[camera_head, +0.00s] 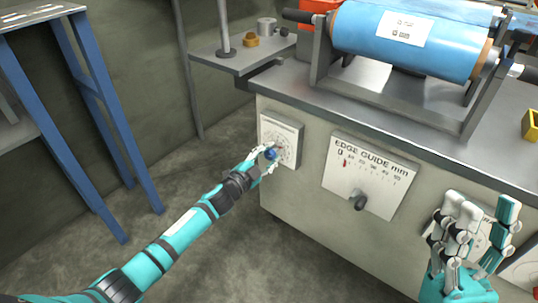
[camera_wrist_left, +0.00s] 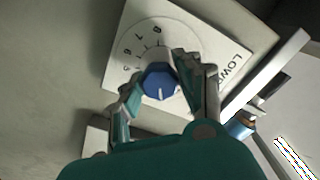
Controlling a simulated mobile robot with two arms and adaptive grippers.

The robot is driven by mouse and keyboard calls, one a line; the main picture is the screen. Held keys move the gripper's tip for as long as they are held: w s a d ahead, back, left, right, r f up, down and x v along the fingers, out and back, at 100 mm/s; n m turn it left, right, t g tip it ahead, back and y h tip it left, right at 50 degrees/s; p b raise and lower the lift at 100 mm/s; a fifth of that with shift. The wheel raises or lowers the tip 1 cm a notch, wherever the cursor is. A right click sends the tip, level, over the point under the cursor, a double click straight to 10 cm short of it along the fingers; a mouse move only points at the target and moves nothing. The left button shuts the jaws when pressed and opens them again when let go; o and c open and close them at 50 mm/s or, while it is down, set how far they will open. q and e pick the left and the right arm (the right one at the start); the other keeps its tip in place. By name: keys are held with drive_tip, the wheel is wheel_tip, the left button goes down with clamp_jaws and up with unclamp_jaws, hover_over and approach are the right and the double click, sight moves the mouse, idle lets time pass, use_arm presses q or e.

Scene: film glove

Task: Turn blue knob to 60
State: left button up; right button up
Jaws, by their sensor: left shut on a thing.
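The blue knob (camera_head: 270,153) sits on a white dial plate (camera_head: 290,134) at the left end of the machine's front. In the left wrist view the knob (camera_wrist_left: 160,82) is a blue faceted cap with a white pointer line, in front of a numbered dial (camera_wrist_left: 147,32). My left gripper (camera_head: 268,156) is at the knob, its fingers on both sides of it and shut on it; they also show in the left wrist view (camera_wrist_left: 160,90). Part of the dial is hidden by the fingers. My right gripper (camera_head: 478,225) is open and empty at the lower right, away from the knob.
An "EDGE GUIDE mm" panel (camera_head: 370,175) with a dark knob (camera_head: 360,202) is right of the dial. A blue film roll (camera_head: 405,40) lies on the machine top. A blue-legged table (camera_head: 85,110) stands at left. A side shelf (camera_head: 235,57) juts out above the dial.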

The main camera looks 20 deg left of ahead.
use_arm(q)
drive_tip(key=o, duration=1.2)
drive_tip(key=shift+s, duration=0.1)
drive_tip(key=v, duration=1.2)
drive_tip(key=shift+d, duration=0.1)
